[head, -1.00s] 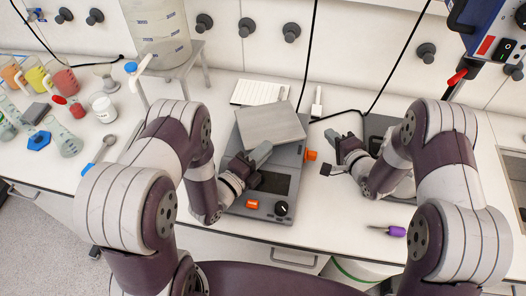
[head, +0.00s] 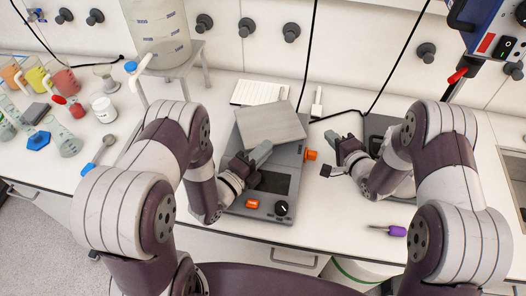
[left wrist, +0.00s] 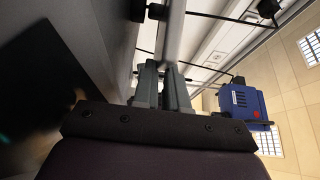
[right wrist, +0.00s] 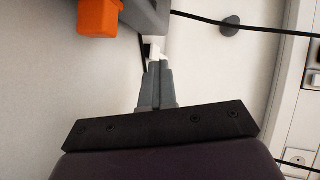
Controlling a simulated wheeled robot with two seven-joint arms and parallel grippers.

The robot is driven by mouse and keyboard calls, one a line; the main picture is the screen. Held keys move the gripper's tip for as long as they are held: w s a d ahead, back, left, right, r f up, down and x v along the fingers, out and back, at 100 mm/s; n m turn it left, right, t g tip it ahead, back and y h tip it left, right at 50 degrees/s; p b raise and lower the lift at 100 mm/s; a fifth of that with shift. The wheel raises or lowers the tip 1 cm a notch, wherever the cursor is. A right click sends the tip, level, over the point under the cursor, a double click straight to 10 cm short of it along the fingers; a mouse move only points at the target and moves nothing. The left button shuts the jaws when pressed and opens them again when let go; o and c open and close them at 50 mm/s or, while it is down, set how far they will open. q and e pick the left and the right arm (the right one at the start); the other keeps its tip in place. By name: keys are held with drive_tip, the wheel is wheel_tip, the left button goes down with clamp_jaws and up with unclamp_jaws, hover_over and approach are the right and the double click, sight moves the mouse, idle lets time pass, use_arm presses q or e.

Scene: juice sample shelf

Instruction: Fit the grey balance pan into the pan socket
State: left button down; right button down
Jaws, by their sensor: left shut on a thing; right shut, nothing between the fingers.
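The grey balance pan (head: 270,124) is a flat square plate over the back half of the grey balance (head: 292,192). My left gripper (head: 262,152) is shut on the pan's front edge. In the left wrist view its fingers (left wrist: 162,82) pinch the pan, seen nearly edge-on (left wrist: 174,38). The pan socket is hidden beneath the pan; I cannot tell whether the pan touches it. My right gripper (head: 344,145) is shut and empty, to the right of the balance; its fingertips (right wrist: 156,68) also show in the right wrist view.
An orange knob (head: 311,155) sticks out from the balance's right side. A purple-handled tool (head: 395,231) lies at the front right. A white notepad (head: 260,92) lies behind the balance. A stand with a large container (head: 160,32) and several beakers are at left.

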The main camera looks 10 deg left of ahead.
use_arm(q)
drive_tip(key=shift+f+b, duration=0.15)
drive_tip(key=shift+b, duration=0.15)
use_arm(e)
drive_tip(key=shift+s+f, duration=0.15)
drive_tip(key=shift+f, duration=0.1)
use_arm(q)
drive_tip(key=shift+w, duration=0.1)
drive_tip(key=c, duration=1.1)
unclamp_jaws()
